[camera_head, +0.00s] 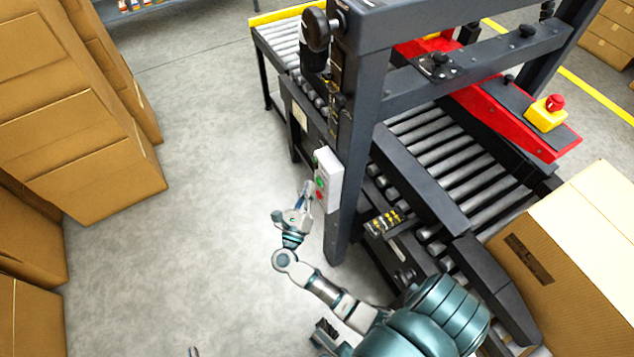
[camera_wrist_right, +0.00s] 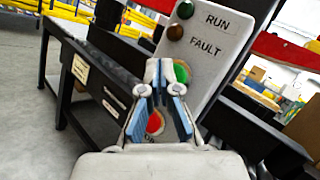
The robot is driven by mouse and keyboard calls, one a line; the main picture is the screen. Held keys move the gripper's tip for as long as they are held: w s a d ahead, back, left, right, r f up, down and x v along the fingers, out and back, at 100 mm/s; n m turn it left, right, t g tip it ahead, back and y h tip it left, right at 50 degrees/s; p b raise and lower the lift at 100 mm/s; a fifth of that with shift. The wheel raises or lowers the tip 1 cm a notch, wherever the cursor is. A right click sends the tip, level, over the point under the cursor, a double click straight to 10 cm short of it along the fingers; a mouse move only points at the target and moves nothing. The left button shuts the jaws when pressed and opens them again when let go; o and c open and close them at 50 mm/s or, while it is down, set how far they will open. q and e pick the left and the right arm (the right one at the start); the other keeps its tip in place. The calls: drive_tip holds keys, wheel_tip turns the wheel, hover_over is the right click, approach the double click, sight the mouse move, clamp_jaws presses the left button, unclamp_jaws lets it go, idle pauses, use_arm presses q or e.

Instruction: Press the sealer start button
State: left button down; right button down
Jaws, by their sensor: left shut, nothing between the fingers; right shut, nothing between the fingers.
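The white control box (camera_head: 330,182) is fixed to the sealer's dark upright post. Its green button (camera_head: 320,182) sits above a red button (camera_head: 319,194). In the right wrist view the green button (camera_wrist_right: 182,72) shows just right of my fingertips, partly covered by them. The red button (camera_wrist_right: 155,123) shows between the finger links. My right gripper (camera_head: 307,186) is shut and empty, its tips (camera_wrist_right: 160,64) close in front of the box beside the green button. I cannot tell whether they touch. My left gripper (camera_head: 193,352) barely shows at the bottom edge, shut.
RUN and FAULT lamps (camera_wrist_right: 185,10) sit above the buttons, both dark. The sealer's frame (camera_head: 353,120) and roller conveyor (camera_head: 440,150) stand right of the box. A large carton (camera_head: 580,260) lies at right. Stacked cartons (camera_head: 80,110) stand left. The floor between is clear.

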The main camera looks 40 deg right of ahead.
drive_tip(key=shift+s+d, duration=0.1)
drive_tip(key=shift+d, duration=0.35)
idle(0.6)
drive_tip(key=shift+w+a, duration=0.2)
drive_tip(key=shift+a, duration=0.5)
drive_tip(key=shift+b, duration=0.3)
drive_tip(key=w+a+b, duration=0.1)
drive_tip(key=a+b, duration=0.1)
drive_tip(key=a, duration=0.4)
drive_tip(key=shift+w, duration=0.2)
drive_tip(key=shift+d, duration=0.1)
